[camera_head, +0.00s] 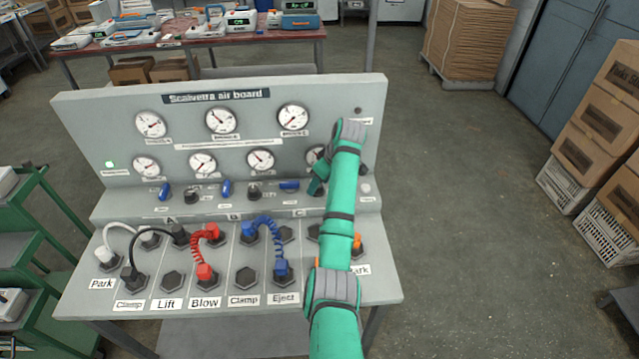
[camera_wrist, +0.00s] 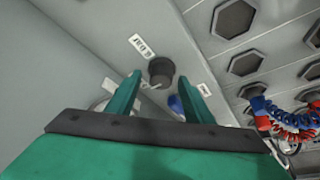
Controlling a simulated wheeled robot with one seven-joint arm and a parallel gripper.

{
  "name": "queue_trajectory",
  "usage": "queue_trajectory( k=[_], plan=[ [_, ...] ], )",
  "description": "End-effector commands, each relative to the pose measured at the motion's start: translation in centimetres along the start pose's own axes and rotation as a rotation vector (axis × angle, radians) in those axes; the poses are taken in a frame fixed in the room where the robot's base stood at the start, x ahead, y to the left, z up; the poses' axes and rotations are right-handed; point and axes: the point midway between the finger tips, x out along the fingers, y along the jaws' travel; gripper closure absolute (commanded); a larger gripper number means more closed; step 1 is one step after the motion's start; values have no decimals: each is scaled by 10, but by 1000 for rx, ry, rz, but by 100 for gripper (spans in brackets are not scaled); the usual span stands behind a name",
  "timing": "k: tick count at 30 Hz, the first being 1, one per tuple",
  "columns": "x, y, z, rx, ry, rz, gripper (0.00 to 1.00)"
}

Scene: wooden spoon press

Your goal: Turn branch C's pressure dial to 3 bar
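The grey air board (camera_head: 75,120) carries gauges above a ledge of dark dials and blue levers. One dial (camera_head: 193,196) stands at the left and another dial (camera_head: 254,191) in the middle. The ledge's right part is largely hidden behind my arm. My gripper (camera_head: 317,182) is there, pointing down at the ledge. In the wrist view my gripper (camera_wrist: 160,80) is open, with a dark round dial (camera_wrist: 161,68) between and just beyond its fingertips. Contact cannot be told. A label (camera_wrist: 142,46) beside this dial is too small to read. The lower right gauge (camera_head: 314,154) is partly covered and unreadable.
Below the ledge, sockets hold white, black, red and blue hoses (camera_head: 268,228). A blue lever (camera_wrist: 176,104) is close to the right finger in the wrist view. Cardboard boxes (camera_head: 605,120) stand far right. The floor between them and the board is clear.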

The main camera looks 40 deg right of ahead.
Motion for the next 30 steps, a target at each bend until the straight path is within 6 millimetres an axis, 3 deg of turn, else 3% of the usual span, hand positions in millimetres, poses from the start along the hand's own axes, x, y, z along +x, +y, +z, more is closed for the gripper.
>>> queue_trajectory(
  k=[8,21,30],
  plan=[
    [-4,0,0,1,-1,-1,53],
    [-78,1,0,1,1,1,53],
    [-106,0,0,0,-1,0,53]
  ],
)
